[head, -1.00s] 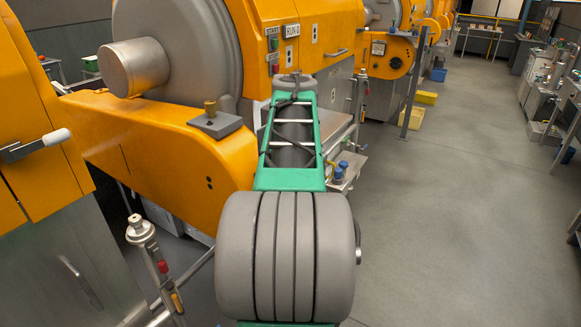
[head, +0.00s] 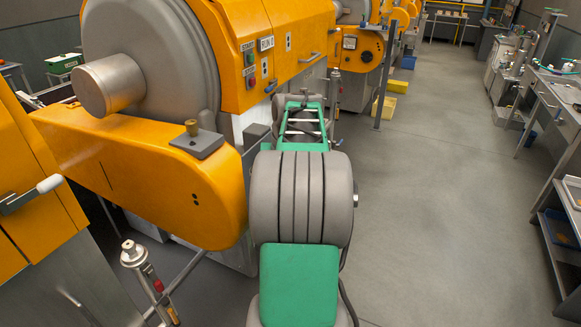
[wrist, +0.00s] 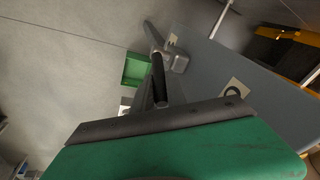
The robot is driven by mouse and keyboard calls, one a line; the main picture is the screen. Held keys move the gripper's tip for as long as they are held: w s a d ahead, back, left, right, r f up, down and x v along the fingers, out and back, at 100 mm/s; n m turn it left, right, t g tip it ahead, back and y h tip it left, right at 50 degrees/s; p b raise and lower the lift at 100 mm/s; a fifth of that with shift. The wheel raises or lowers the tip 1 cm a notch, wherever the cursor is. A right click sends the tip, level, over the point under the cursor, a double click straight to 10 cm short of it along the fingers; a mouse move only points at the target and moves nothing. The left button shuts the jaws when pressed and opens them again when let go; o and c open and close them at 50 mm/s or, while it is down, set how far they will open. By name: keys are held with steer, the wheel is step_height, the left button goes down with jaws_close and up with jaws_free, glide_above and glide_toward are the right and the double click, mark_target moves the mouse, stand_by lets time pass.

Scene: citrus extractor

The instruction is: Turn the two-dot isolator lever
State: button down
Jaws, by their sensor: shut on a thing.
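My gripper (wrist: 158,84) shows in the wrist view as dark, narrow fingers beyond its green body. The fingers are shut on a grey metal lever (wrist: 153,34), whose blocky hub (wrist: 178,62) is beside a grey panel (wrist: 222,65). A pale label plate (wrist: 236,92) with a dark mark is on that panel; I cannot make out two dots on it. The fingers hide part of the lever. In the head view my arm hides the gripper and the held lever.
An orange machine (head: 120,150) with a grey drum (head: 150,50) stands left of my arm. A post with a round metal top (head: 133,253) stands at lower left. Yellow bins (head: 385,107) sit farther along. The grey aisle floor (head: 430,180) is clear; benches line the right.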

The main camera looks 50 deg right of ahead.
steer(key=shift+d, duration=0.1)
stand_by(0.3)
steer(key=c, duration=1.3)
jaws_free()
steer(key=shift+c, duration=0.2)
steer(key=v, duration=0.7)
steer(key=shift+r+p, duration=0.35)
steer(key=shift+r, duration=0.05)
